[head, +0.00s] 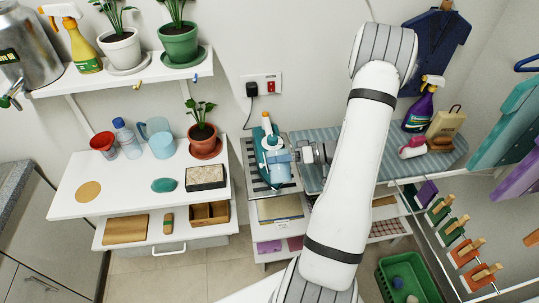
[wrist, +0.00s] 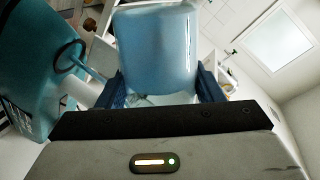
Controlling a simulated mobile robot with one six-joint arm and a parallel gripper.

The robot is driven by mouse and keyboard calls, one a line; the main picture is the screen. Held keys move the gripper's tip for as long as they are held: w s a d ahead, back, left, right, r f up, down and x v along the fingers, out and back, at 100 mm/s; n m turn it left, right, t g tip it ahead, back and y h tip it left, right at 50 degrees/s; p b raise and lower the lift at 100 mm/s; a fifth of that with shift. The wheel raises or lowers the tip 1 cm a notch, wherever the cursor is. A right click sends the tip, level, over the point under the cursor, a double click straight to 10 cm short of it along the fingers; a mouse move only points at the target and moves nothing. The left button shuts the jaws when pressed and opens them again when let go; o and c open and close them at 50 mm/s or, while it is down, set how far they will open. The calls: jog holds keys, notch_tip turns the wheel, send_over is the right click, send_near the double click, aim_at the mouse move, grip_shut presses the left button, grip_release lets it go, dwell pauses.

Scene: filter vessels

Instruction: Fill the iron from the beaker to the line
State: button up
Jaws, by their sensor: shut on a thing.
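The teal iron (head: 270,176) stands upright on the slatted metal rest at the left end of the ironing board, with a white and orange part at its top. My gripper (head: 293,155) comes in from the right and is shut on a translucent light-blue beaker (head: 278,156), close beside the iron. In the wrist view the beaker (wrist: 157,50) sits between the dark blue finger pads, and the teal iron (wrist: 30,70) fills the left side. A dark ring shows on the iron's near side. The fill line and the liquid levels cannot be made out.
A white table (head: 75,185) at left holds a red cup (head: 103,144), a bottle, a light-blue jug (head: 158,138) and a potted plant (head: 202,131). A purple spray bottle (head: 420,108) stands at the board's right end. A green crate (head: 408,277) is on the floor.

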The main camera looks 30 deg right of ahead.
jog(key=shift+w, duration=0.1)
dwell(0.5)
jog(key=shift+f, duration=0.1)
jog(key=shift+s+n+b, duration=0.2)
jog(key=shift+n+b, duration=0.3)
jog(key=shift+b, duration=0.3)
jog(key=shift+r+n+t, duration=0.3)
jog(key=shift+t, duration=0.1)
jog(key=shift+f+n+b, duration=0.2)
jog(key=shift+n+b, duration=0.4)
jog(key=shift+b, duration=0.4)
jog(key=shift+s+a+r+n+t+b, duration=0.1)
jog(key=shift+r+n+t+b, duration=0.05)
jog(key=shift+n+t+b, duration=0.25)
jog(key=shift+r, duration=0.1)
